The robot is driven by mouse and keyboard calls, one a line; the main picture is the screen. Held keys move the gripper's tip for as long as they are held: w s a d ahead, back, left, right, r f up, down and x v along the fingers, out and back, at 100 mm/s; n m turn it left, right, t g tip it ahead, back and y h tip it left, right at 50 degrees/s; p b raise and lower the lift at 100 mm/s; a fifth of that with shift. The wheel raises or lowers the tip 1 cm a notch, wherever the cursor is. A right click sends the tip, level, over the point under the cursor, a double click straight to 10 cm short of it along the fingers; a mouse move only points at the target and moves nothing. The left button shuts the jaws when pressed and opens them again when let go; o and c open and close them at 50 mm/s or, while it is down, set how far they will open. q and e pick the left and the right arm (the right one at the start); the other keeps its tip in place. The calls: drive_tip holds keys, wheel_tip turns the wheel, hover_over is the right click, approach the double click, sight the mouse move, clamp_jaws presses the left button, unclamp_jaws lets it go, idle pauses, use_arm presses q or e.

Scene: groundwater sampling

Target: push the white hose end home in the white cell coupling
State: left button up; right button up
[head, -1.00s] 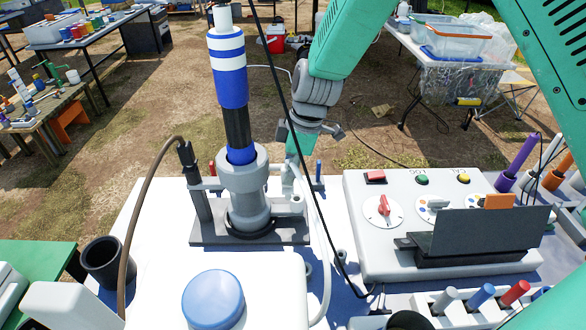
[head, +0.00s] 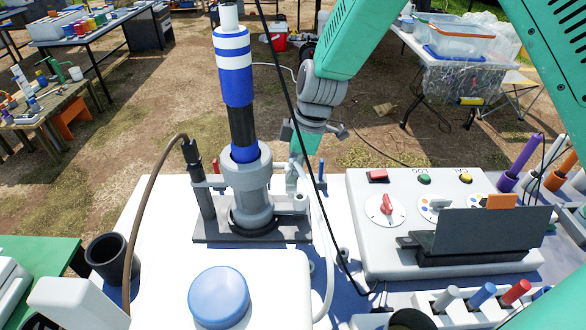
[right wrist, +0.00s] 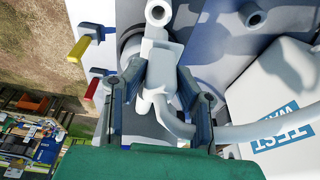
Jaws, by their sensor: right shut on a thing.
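The grey flow cell (head: 248,195) stands upright on a dark base plate, with a blue-and-white striped probe (head: 232,70) standing in its top. My right gripper (head: 295,160) is at the cell's right side. In the right wrist view, the right gripper (right wrist: 160,78) is shut on the white hose end (right wrist: 164,66). The white hose (right wrist: 178,122) bends away below it to the right. White coupling parts (right wrist: 155,34) lie directly ahead of the hose end and look in line with it. The fingers and the white-on-white parts hide how deep it sits. My left gripper is not in view.
A brown cable (head: 145,210) arches at the cell's left, and a black cable (head: 288,100) crosses in front of my right arm. A control box (head: 375,245) with knobs and a dark screen stands to the right. A blue round lid (head: 218,297) is in front.

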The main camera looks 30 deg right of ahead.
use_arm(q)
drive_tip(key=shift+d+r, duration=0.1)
use_arm(e)
drive_tip(key=shift+d, duration=1.15)
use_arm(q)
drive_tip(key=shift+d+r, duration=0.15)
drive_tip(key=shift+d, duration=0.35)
use_arm(e)
drive_tip(key=shift+d+f, duration=0.15)
drive_tip(key=shift+d, duration=0.5)
drive_tip(key=shift+a, duration=0.1)
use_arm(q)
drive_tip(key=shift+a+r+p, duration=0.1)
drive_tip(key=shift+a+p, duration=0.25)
use_arm(e)
drive_tip(key=shift+a, duration=0.8)
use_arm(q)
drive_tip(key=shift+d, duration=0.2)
use_arm(e)
drive_tip(key=shift+d, duration=0.2)
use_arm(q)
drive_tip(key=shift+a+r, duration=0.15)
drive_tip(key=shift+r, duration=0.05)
use_arm(e)
drive_tip(key=shift+a, duration=0.1)
